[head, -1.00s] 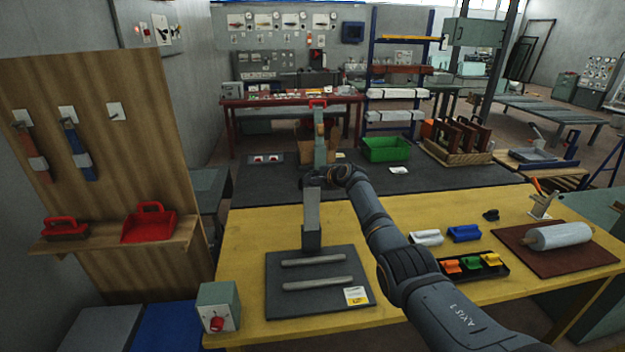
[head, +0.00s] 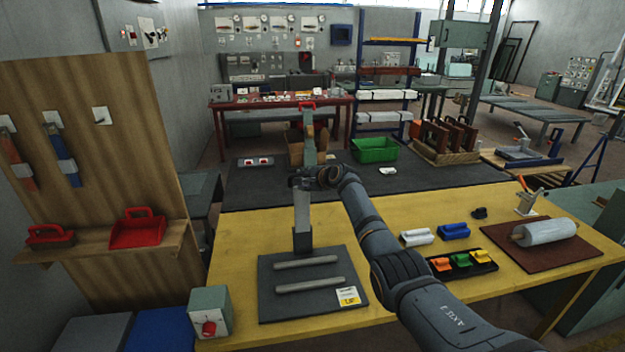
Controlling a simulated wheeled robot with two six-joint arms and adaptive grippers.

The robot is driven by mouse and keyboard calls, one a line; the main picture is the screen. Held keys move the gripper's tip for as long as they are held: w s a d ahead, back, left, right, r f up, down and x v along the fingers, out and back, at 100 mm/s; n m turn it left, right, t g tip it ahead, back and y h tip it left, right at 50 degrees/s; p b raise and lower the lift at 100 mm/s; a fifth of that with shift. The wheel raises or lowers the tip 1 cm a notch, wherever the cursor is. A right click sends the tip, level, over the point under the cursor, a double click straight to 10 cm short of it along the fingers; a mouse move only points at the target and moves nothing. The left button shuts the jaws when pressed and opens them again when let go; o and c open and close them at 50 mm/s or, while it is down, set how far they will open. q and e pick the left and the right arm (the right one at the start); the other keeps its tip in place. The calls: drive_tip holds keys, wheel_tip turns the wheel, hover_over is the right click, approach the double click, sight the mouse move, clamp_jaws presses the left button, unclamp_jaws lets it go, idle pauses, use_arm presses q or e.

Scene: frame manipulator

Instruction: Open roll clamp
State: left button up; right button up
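I cannot tell for certain which part is the roll clamp. A grey jointed arm (head: 373,232) reaches from the lower right over the yellow bench to an upright grey post (head: 302,215). The post's foot is at a dark plate (head: 315,308) bearing two pale bars. Behind the joint stands a grey-green upright (head: 309,135) with a red top (head: 306,105). At the right, a pale roll (head: 548,231) lies on a brown board (head: 500,236), with a small orange-levered stand (head: 526,204) behind it. No gripper fingers of mine are recognisable.
A grey box with a red knob (head: 209,329) sits at the bench's front left corner. A black tray (head: 486,267) holds orange, green and yellow pieces. A white block (head: 417,238) and a blue block (head: 454,232) lie behind it. The yellow bench (head: 245,232) is bare left of the post.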

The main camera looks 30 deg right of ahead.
drive_tip(key=v, duration=1.1)
drive_tip(key=shift+s, duration=0.2)
drive_tip(key=shift+d+r, duration=0.1)
